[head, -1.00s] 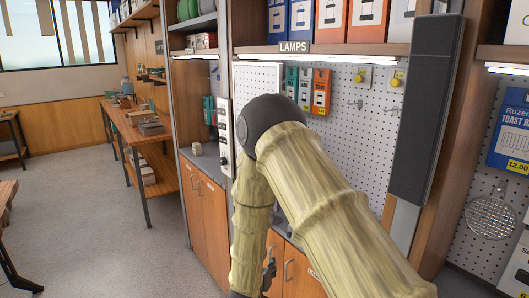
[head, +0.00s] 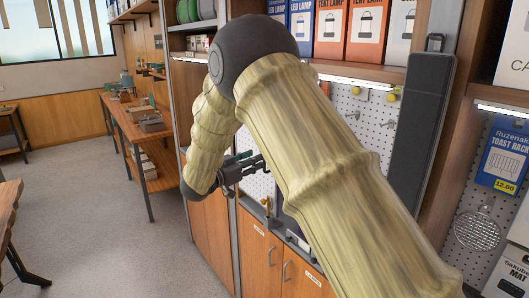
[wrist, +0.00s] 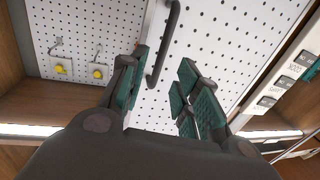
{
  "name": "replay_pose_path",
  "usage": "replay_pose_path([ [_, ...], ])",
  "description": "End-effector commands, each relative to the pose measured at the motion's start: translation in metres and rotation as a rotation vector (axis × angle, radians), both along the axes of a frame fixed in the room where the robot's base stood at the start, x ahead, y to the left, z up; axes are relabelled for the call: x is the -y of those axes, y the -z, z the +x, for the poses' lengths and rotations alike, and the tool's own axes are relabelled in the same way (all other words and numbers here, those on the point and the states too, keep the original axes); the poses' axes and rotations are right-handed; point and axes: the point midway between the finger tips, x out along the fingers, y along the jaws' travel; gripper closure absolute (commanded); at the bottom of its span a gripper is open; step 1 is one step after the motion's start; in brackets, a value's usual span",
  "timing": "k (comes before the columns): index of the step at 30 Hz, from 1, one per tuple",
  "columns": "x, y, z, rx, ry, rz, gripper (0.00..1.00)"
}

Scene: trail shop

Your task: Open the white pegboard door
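The white pegboard door (wrist: 215,45) fills the right middle of the wrist view, with a pale edge strip along its left side. Its black bar handle (wrist: 170,35) stands near that edge. My gripper (wrist: 164,90) is open, with green-padded fingers on both sides of the handle's lower end in that view. The left finger is close to the handle; I cannot tell whether they touch. In the head view my gripper (head: 258,163) is in front of a white pegboard part of the door (head: 258,186). My arm hides most of the door and the handle there.
Yellow-based hooks (wrist: 98,72) stick out of the fixed pegboard beside the door. A brass item (head: 266,206) stands on the counter below my gripper. A tall dark panel (head: 420,135) stands right of my arm. Boxed lamps (head: 330,30) line the upper shelf. Floor at left is open.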

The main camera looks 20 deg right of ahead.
Motion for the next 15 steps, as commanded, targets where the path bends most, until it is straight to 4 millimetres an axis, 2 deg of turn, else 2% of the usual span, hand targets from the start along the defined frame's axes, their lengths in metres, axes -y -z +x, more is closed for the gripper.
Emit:
replay_pose_path([
  [3, 0.018, -0.003, 0.01, -0.001, 0.002, -0.001, 0.68],
  [9, 0.042, -0.002, 0.024, -0.001, 0.002, -0.001, 0.68],
  [15, 0.054, -0.001, 0.032, -0.001, -0.001, -0.001, 0.68],
])
